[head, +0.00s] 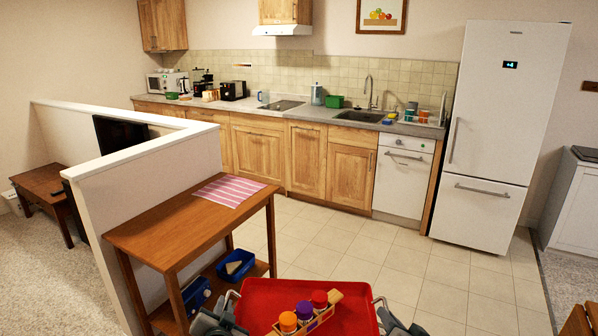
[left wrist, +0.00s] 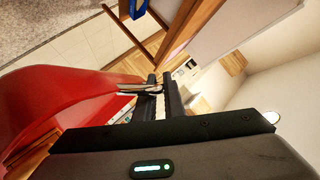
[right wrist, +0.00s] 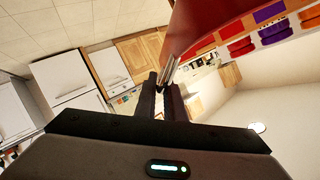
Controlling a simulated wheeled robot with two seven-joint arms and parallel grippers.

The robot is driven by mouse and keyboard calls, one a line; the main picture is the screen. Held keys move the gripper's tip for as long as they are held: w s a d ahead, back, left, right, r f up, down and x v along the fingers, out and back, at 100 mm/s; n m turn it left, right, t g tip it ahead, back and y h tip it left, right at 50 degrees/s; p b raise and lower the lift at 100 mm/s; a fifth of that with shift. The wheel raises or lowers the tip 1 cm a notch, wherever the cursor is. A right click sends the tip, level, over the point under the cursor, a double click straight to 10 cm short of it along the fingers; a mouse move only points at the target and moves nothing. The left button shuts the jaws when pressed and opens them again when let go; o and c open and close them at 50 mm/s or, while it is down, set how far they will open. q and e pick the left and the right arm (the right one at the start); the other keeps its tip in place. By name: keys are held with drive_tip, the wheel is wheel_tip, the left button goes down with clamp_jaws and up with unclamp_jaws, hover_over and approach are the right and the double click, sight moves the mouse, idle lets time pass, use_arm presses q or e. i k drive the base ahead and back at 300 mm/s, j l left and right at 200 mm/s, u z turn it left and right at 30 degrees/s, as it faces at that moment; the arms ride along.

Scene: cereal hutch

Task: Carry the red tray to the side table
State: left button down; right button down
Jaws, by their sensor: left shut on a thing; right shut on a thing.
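The red tray (head: 260,290) is in front of me at the bottom of the head view, with a metal handle at each side. My left gripper (head: 229,305) is shut on the tray's left handle, also seen in the left wrist view (left wrist: 140,87). My right gripper (head: 382,310) is shut on the right handle, seen in the right wrist view (right wrist: 170,70). A wooden side table (head: 165,235) stands ahead to the left, a pink striped cloth (head: 228,191) at its far end. The tray's near edge is out of view.
Blue bins (head: 236,264) sit on the table's lower shelf. A white half wall (head: 150,175) runs along its left side. Tiled floor (head: 350,245) is open between the table, the counter and the fridge (head: 505,120). Wooden furniture (head: 578,322) shows at bottom right.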

sight(176, 223)
drive_tip(key=i+z, duration=0.1)
drive_tip(key=i, duration=0.6)
drive_tip(key=i+u, duration=0.15)
drive_tip(key=i, duration=1.15)
drive_tip(key=i+l+u, duration=0.15)
drive_tip(key=i, duration=1.15)
drive_tip(key=u, duration=1.65)
